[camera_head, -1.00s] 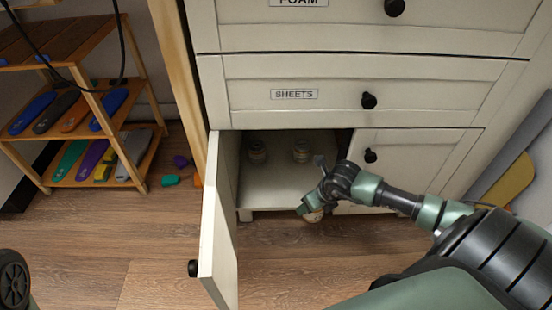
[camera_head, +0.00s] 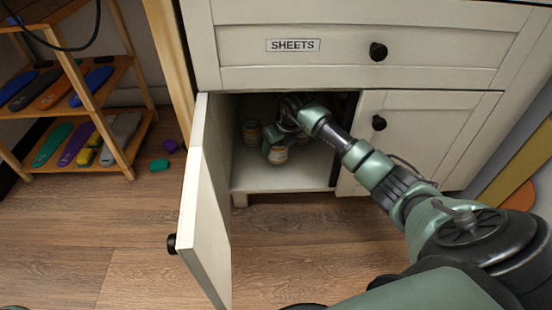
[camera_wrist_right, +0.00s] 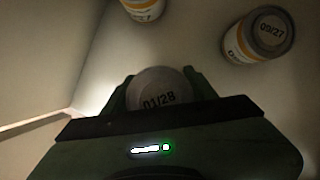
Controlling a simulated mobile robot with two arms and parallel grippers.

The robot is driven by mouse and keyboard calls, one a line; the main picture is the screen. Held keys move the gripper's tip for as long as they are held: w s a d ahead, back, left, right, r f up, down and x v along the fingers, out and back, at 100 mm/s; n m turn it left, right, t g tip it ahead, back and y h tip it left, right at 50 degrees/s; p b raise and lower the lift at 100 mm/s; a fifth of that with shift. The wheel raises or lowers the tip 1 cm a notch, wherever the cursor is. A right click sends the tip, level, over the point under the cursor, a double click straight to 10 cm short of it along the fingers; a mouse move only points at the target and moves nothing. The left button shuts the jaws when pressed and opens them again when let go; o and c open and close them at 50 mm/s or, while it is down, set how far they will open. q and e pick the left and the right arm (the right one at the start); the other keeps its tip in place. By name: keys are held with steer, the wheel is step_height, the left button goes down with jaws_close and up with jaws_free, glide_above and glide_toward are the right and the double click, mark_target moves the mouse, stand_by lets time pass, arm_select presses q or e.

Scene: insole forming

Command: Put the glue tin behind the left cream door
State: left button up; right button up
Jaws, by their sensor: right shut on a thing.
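The left cream door (camera_head: 207,205) stands open toward me, and the compartment floor (camera_head: 255,178) shows behind it. My right gripper (camera_head: 277,146) is inside the compartment, shut on a tin (camera_head: 278,155) with a pale label. In the right wrist view the held tin (camera_wrist_right: 158,88) shows a round lid marked 01/28 between the fingers (camera_wrist_right: 158,92). I cannot tell whether it touches the compartment floor. Another tin (camera_head: 251,132) stands at the back left of the compartment. In the right wrist view a tin marked 09/27 (camera_wrist_right: 262,35) stands apart at upper right. My left gripper is out of view.
The right cream door (camera_head: 430,140) is shut beside the opening. The SHEETS drawer (camera_head: 350,50) is closed above. A wooden rack (camera_head: 125,150) with coloured insoles stands at the left. Teal and purple pieces (camera_head: 159,165) lie on the floor near it.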

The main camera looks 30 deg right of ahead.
mark_target(276, 154)
step_height(276, 154, down, 4)
steer(key=b, duration=0.3)
steer(key=shift+r, duration=0.3)
steer(key=o, duration=1.6)
steer(key=shift+o, duration=0.2)
